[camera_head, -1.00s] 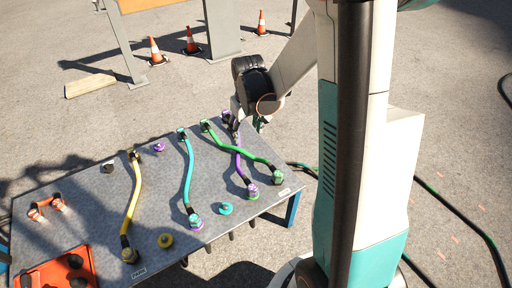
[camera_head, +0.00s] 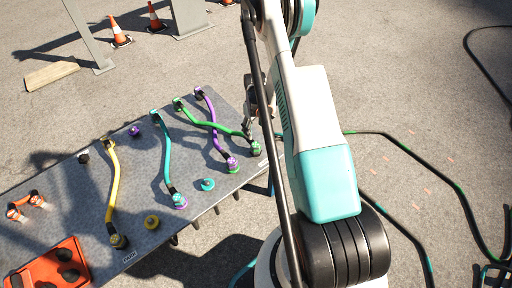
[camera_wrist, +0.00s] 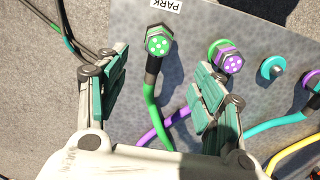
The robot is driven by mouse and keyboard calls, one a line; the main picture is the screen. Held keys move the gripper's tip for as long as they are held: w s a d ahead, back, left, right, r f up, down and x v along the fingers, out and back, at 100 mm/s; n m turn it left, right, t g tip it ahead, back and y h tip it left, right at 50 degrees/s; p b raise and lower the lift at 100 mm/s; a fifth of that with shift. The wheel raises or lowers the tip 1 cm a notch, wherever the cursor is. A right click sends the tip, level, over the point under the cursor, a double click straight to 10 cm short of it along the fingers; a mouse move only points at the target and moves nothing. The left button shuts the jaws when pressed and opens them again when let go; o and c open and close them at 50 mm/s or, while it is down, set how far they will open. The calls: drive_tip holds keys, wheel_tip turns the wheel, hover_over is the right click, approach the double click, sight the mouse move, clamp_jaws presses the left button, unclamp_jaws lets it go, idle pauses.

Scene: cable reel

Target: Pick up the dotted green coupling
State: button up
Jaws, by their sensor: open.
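The dotted green coupling (camera_wrist: 158,41) shows in the wrist view as a green hexagonal face with pale dots, on a black sleeve at the end of a green cable (camera_wrist: 152,105). In the head view the coupling (camera_head: 256,149) sits at the near right edge of the table. My gripper (camera_wrist: 160,75) is open and empty, with one finger on each side of the green cable in the picture. The coupling lies just beyond the fingertips in the picture, apart from both. In the head view my gripper is mostly hidden behind my arm.
A dotted purple coupling (camera_wrist: 229,62) with a green ring lies close beside the right finger. The purple cable (camera_head: 215,130) crosses the green one. A teal cap (camera_head: 208,184), teal cable (camera_head: 165,155) and yellow cable (camera_head: 111,190) lie farther left on the grey table (camera_head: 140,210).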

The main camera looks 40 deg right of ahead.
sight(255, 144)
wheel_tip(255, 144, down, 8)
drive_tip(key=shift+b, duration=1.25)
drive_tip(key=f+b, duration=0.1)
drive_tip(key=f, duration=0.1)
drive_tip(key=f+b, duration=0.1)
drive_tip(key=f, duration=0.2)
drive_tip(key=shift+w+d+b, duration=0.1)
drive_tip(key=shift+w+b, duration=0.1)
drive_tip(key=shift+b, duration=0.2)
drive_tip(key=c, duration=1.3)
